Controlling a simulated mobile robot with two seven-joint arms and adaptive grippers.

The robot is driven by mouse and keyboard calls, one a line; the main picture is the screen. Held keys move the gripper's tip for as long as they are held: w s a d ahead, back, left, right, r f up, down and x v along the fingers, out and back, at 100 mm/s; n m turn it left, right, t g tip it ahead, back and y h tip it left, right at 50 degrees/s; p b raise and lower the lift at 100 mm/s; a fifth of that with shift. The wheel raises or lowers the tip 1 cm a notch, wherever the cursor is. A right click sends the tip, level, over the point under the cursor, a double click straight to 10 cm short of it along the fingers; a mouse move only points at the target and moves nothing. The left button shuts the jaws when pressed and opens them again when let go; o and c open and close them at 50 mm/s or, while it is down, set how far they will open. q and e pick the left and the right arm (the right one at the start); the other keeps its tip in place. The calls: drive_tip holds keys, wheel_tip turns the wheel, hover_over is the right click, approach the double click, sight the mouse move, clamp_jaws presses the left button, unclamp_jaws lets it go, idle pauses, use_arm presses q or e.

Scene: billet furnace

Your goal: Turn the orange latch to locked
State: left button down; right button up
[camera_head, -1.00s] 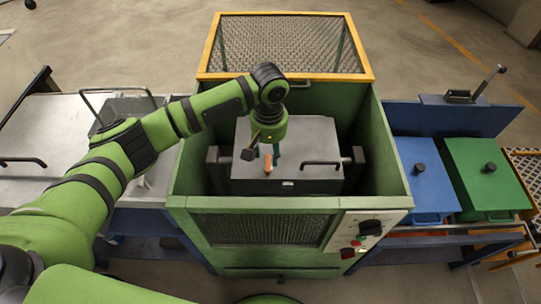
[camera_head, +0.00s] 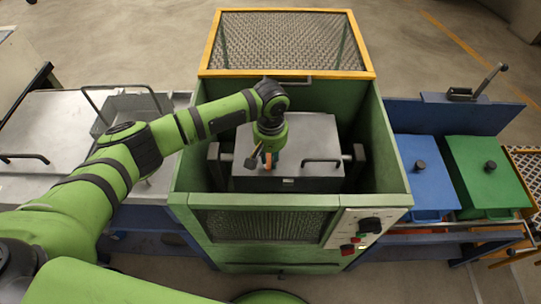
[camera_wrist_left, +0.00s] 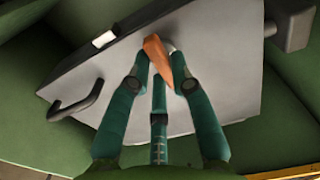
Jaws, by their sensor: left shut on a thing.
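The orange latch (camera_head: 268,161) sits on top of the grey box (camera_head: 315,137) inside the green furnace housing. In the left wrist view, the latch (camera_wrist_left: 157,56) lies between the fingertips beside a small round metal part. My left gripper (camera_head: 266,156) points down at the box top and is shut on the latch. In the left wrist view, the green fingers of my left gripper (camera_wrist_left: 163,76) stand on both sides of the latch. The gripper partly hides the latch in the head view. My right gripper is not in view.
A black handle (camera_head: 322,161) stands on the box lid, right of the latch. The green housing walls (camera_head: 388,160) surround the box. A yellow-framed mesh cover (camera_head: 290,45) is raised behind. Blue (camera_head: 425,185) and green (camera_head: 490,175) lidded boxes stand at right.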

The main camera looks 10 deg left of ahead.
use_arm(q)
drive_tip(key=m+p, duration=0.3)
drive_tip(key=shift+s+r+m, duration=0.15)
drive_tip(key=shift+m, duration=0.15)
drive_tip(key=m+p, duration=0.2)
drive_tip(key=m, duration=0.2)
drive_tip(key=shift+m, duration=0.3)
drive_tip(key=m+p, duration=0.1)
drive_tip(key=m, duration=0.3)
drive_tip(key=shift+s+a+p, duration=0.1)
drive_tip(key=shift+s+p, duration=0.05)
drive_tip(key=shift+p, duration=0.15)
drive_tip(key=m, duration=0.5)
drive_tip(key=shift+a+f+m, duration=0.1)
drive_tip(key=shift+f+m, duration=0.1)
drive_tip(key=shift+m, duration=0.1)
drive_tip(key=c, duration=1.1)
unclamp_jaws()
